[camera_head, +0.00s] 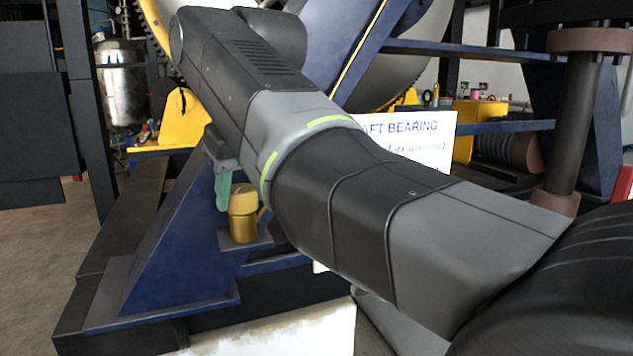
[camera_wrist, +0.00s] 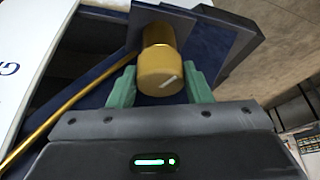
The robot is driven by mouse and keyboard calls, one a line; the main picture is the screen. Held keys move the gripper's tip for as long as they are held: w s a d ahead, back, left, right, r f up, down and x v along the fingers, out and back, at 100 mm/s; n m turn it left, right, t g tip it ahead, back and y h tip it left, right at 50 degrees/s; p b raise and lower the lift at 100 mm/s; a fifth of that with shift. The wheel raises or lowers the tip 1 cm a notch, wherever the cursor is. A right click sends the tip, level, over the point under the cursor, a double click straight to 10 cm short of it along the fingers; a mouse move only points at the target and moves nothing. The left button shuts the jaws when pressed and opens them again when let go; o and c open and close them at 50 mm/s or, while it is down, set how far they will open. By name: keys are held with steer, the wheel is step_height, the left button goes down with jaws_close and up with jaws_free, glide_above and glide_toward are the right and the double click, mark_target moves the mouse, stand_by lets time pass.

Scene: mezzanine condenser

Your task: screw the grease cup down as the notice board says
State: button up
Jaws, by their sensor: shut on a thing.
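The brass grease cup (camera_head: 243,205) stands upright on a small blue bracket, with a wider knurled-looking cap above a narrower body. In the wrist view the cap (camera_wrist: 160,72) faces me and bears a short pale line at its lower right. My gripper (camera_wrist: 160,84) has one green finger on each side of the cap and is shut on it.
A thin brass pipe (camera_wrist: 70,110) runs from beside the cup to the lower left in the wrist view. A blue sloping pedestal (camera_head: 165,255) stands left of the cup. A yellow guard (camera_head: 185,120) and steel tank (camera_head: 122,80) are behind.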

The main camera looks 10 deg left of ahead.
steer(key=m, duration=0.2)
steer(key=m+t+h+p, duration=0.1)
steer(key=m, duration=0.2)
steer(key=m+h+p, duration=0.1)
steer(key=m, duration=0.1)
steer(key=shift+s+a+r+t, duration=0.1)
steer(key=shift+a+t, duration=0.15)
steer(key=shift+t, duration=0.05)
steer(key=m+h, duration=0.1)
steer(key=m, duration=0.2)
steer(key=m+h+p, duration=0.1)
steer(key=m, duration=0.2)
steer(key=shift+a+h, duration=0.1)
steer(key=shift+h, duration=0.3)
steer(key=shift+m, duration=0.4)
steer(key=o, duration=1)
